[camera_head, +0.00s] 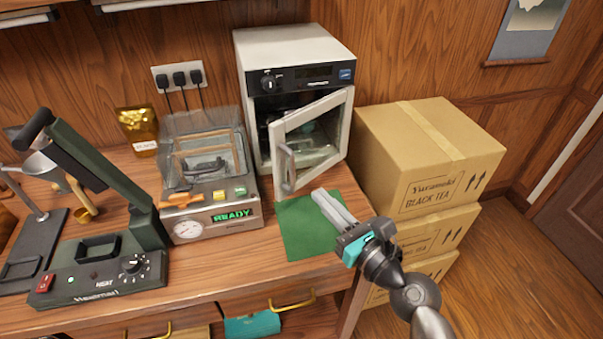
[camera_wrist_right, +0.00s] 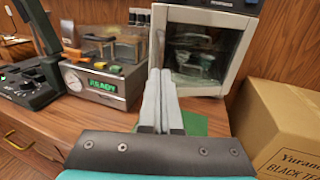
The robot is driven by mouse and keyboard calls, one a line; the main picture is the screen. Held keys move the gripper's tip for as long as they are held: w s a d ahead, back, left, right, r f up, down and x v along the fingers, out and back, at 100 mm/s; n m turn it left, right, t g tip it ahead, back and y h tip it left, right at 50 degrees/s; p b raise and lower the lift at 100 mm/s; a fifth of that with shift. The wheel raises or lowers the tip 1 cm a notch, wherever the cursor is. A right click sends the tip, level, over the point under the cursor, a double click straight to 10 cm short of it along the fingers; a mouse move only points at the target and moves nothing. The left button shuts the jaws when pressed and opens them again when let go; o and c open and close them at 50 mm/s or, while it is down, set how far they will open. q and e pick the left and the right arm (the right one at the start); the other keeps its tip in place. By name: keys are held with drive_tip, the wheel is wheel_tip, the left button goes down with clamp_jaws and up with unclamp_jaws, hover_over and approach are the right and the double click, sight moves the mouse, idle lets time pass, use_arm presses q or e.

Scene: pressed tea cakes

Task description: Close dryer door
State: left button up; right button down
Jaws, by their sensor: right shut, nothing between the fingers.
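The dryer (camera_head: 295,45) is a white box with a dark control strip, standing at the back of the table. Its glass door (camera_head: 345,115) is hinged at the right and stands ajar, its free left edge swung out to the front. The door's grey handle (camera_head: 287,165) is on that left edge. In the right wrist view the dryer door (camera_wrist_right: 222,80) is ahead, partly hidden by my fingers. My right gripper (camera_head: 319,193) is shut and empty, over the green mat in front of the door and right of the handle; it also shows in the wrist view (camera_wrist_right: 160,75). My left gripper is out of view.
A press machine with a READY display (camera_head: 232,216) stands left of the dryer. A green heat sealer (camera_head: 100,275) is further left. Stacked cartons (camera_head: 425,150) stand close on the right. The green mat (camera_head: 296,235) lies flat and bare in front.

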sight(293, 167)
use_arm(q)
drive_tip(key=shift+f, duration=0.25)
use_arm(e)
drive_tip(key=x, duration=0.8)
